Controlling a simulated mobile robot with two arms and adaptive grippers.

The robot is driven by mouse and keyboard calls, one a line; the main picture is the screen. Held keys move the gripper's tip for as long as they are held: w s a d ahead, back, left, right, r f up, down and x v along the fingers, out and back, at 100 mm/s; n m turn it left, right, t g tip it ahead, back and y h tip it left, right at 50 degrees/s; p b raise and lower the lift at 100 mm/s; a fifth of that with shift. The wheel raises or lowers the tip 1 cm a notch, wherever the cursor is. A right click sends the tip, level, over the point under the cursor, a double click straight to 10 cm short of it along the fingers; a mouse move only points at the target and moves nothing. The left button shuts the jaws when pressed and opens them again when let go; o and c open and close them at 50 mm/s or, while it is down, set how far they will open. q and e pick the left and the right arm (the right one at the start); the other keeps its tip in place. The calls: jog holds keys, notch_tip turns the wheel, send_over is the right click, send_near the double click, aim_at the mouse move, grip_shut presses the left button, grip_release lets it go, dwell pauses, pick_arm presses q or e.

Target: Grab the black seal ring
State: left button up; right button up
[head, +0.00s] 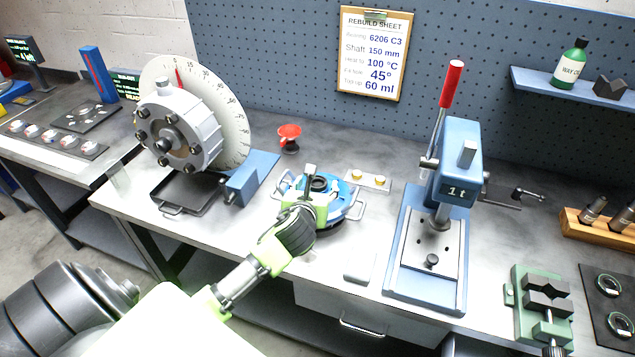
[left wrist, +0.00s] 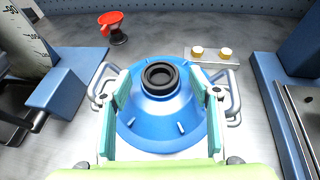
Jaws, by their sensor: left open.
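A black ring (left wrist: 160,78), which looks like the seal ring, sits on top of a round blue domed part (left wrist: 140,128). In the head view the ring (head: 320,184) is partly hidden by my gripper, and the blue part (head: 334,214) shows around it. My left gripper (head: 308,188) is above the blue part. In the left wrist view its two fingers (left wrist: 160,88) are open, one on each side of the ring, with a visible gap on both sides. Nothing is held. My right gripper is out of view.
A rotor with dial (head: 180,135) stands left, a blue press (head: 455,190) right. Rings lie on a dark mat (head: 600,259) far right.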

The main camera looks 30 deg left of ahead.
pick_arm(q)
jog(key=c, duration=1)
jog(key=shift+r, duration=0.15)
